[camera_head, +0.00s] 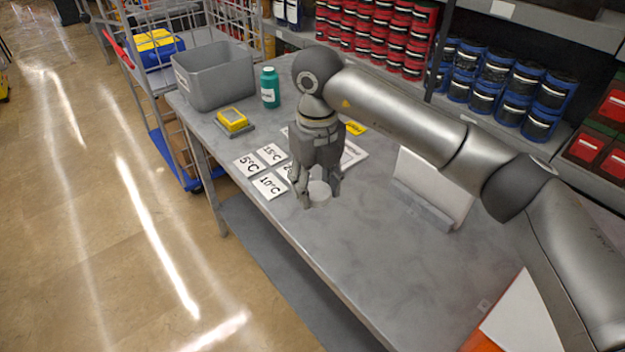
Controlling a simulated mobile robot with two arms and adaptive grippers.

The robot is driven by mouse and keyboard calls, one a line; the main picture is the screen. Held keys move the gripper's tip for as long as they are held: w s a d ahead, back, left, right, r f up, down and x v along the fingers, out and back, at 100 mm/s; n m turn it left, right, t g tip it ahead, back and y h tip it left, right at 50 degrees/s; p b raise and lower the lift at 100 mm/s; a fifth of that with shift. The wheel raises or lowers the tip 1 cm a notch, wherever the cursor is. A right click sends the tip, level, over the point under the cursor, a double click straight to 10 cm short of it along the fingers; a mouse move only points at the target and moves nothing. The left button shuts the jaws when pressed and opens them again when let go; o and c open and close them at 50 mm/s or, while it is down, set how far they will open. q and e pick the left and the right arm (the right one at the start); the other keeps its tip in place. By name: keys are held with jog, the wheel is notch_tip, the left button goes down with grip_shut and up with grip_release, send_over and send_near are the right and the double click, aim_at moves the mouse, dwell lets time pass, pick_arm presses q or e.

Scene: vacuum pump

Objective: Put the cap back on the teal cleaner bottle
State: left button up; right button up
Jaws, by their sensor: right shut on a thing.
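The teal bottle (270,90) stands upright on the grey table near its far end, beside a grey bin. I cannot tell whether this is the bottle's cap. My left gripper is not in view.
A grey bin (214,76) and a yellow block (232,119) on a dark base stand near the bottle. Temperature cards (247,165) lie left of my right gripper. A white panel (432,187) stands at the right. Shelves of red and blue containers line the back.

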jog(key=shift+s+d+f+n, duration=1)
jog(key=shift+s+d+n, duration=1.8)
jog(key=shift+n, duration=2.3)
jog(key=shift+s+d+f+n, duration=0.95)
jog(key=shift+s+d+n, duration=1.85)
jog(key=shift+n, duration=2.3)
jog(key=shift+s+d+f+n, duration=1)
jog(key=shift+s+d+n, duration=1.8)
jog(key=shift+n, duration=2.3)
jog(key=shift+w+d, duration=0.4)
jog(key=shift+w, duration=0.1)
